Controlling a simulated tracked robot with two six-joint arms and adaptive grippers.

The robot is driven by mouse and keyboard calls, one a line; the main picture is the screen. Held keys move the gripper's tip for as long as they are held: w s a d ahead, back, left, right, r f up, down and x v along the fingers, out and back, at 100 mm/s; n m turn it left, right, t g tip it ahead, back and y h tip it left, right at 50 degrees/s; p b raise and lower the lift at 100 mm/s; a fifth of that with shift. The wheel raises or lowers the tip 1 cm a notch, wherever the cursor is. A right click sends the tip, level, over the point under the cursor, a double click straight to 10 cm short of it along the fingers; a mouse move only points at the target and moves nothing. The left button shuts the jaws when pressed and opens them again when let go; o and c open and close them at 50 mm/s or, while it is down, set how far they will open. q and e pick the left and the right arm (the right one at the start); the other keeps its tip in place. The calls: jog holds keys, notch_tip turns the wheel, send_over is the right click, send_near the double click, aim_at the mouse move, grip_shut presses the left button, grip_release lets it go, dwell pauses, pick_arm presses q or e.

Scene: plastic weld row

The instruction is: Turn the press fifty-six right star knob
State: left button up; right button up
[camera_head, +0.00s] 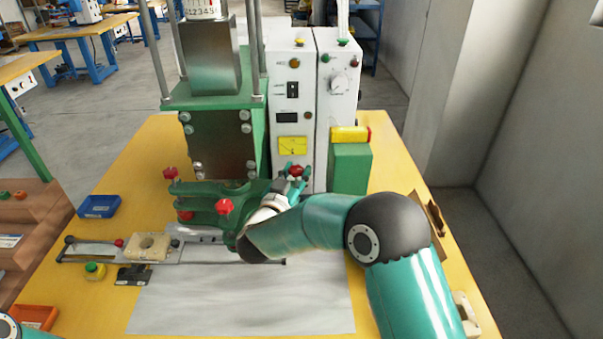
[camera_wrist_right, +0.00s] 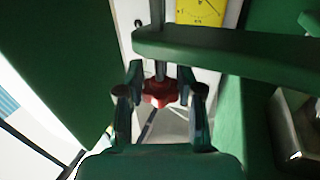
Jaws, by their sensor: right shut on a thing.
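The press (camera_head: 215,140) is a green machine on the yellow table. Its right star knob (camera_head: 297,170) is red and sits at the right end of the green clamp part, in front of the white control boxes. My right gripper (camera_head: 296,176) is shut on this knob, with a finger on each side. In the right wrist view the red star knob (camera_wrist_right: 160,93) is between the two fingers of my right gripper (camera_wrist_right: 160,100), under a green arm and on a dark rod. Other red knobs (camera_head: 224,207) show on the left of the clamp. My left gripper is not in view.
White control boxes (camera_head: 293,100) stand behind the knob, with a yellow-topped green block (camera_head: 350,165) to their right. A slide rail (camera_head: 90,252) with a beige block lies at left. Blue (camera_head: 99,207) and orange (camera_head: 36,317) trays sit at the left edge. The grey sheet (camera_head: 245,300) in front is mostly clear.

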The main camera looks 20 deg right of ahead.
jog(key=shift+s+f, duration=0.15)
jog(key=shift+f, duration=0.1)
dwell(0.6)
jog(key=o, duration=0.9)
jog(key=shift+c, duration=0.2)
jog(key=o, duration=0.3)
jog(key=shift+s+r, duration=0.1)
jog(key=shift+r, duration=0.1)
jog(key=shift+a, duration=0.1)
jog(key=v, duration=1.1)
jog(key=shift+s+a+f, duration=0.1)
jog(key=shift+s+a, duration=0.15)
jog(key=shift+s, duration=0.05)
